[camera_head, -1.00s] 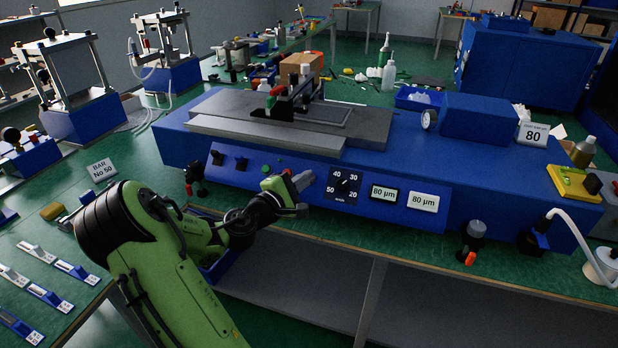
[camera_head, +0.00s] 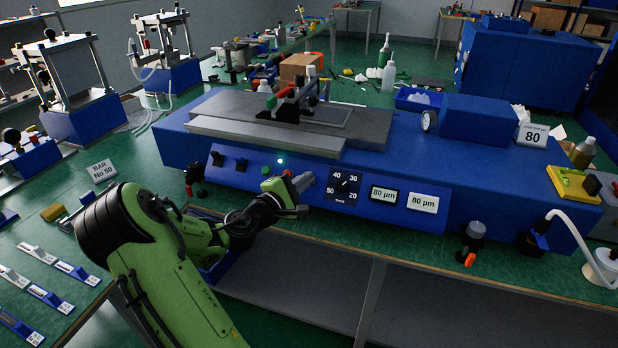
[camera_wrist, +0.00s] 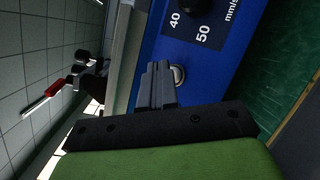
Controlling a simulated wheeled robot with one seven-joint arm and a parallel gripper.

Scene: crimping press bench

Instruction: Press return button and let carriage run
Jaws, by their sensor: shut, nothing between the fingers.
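The blue press bench machine (camera_head: 390,235) has a sloped front panel. Its carriage (camera_head: 290,106) with a red-tipped lever stands on the grey bed (camera_head: 225,139), left of the middle. My gripper (camera_head: 303,181) is shut and empty, with its fingers at the panel just left of the speed dial (camera_head: 344,184). In the wrist view the closed fingers (camera_wrist: 160,69) lie over or against a round silver-rimmed button (camera_wrist: 179,75), which they partly hide. I cannot tell whether it is pressed in. A small cyan-white light (camera_head: 281,160) glows just above my gripper.
Two black switches (camera_head: 229,162) and a green button (camera_head: 266,170) lie to the left on the panel. A black knob (camera_head: 193,173) sticks out at the left end. The bench front edge runs below my arm.

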